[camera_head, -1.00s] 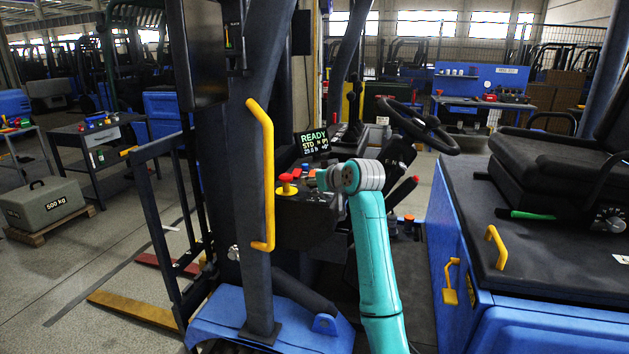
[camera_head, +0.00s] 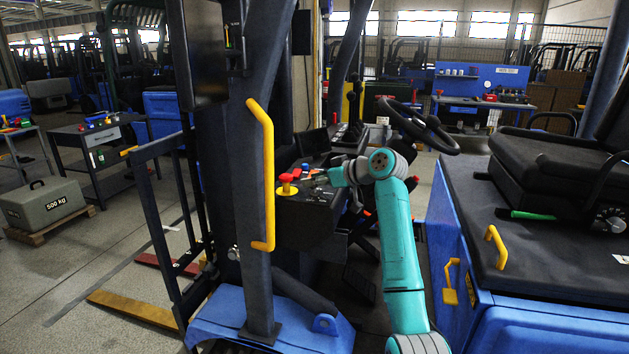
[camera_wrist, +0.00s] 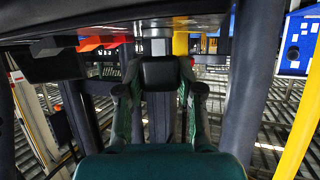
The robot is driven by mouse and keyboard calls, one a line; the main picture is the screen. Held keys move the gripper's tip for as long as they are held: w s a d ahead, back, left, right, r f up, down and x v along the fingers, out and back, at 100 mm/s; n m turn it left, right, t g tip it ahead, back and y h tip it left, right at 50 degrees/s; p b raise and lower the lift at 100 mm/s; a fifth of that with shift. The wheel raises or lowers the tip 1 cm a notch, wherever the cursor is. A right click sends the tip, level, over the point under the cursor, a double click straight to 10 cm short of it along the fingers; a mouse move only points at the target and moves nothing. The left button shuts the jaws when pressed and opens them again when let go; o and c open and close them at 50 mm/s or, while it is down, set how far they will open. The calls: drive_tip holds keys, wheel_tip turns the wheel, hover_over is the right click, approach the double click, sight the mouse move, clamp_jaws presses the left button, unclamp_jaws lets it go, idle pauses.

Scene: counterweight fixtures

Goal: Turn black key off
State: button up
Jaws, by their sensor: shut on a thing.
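The black key (camera_wrist: 160,72) shows in the wrist view as a dark block below a metal cylinder (camera_wrist: 155,46). My gripper (camera_wrist: 160,92) is shut on it, with one finger on each side. In the head view my gripper (camera_head: 322,180) is at the top of the dark control console (camera_head: 304,222), right of the red emergency button. The key is too small and covered to make out in that view. The display (camera_head: 314,144) behind the console is dark.
The red button on its yellow base (camera_head: 287,184) stands just left of my gripper. The steering wheel (camera_head: 420,126) and several levers are close to my arm.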

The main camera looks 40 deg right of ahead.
drive_tip(key=shift+n+g+y, duration=0.4)
drive_tip(key=shift+n+y, duration=0.2)
drive_tip(key=o, duration=1.2)
drive_tip(key=shift+c, duration=0.2)
drive_tip(key=shift+s+d, duration=0.1)
drive_tip(key=v, duration=1.1)
drive_tip(key=shift+s, duration=0.4)
drive_tip(key=shift+d+r, duration=0.1)
drive_tip(key=shift+r, duration=0.05)
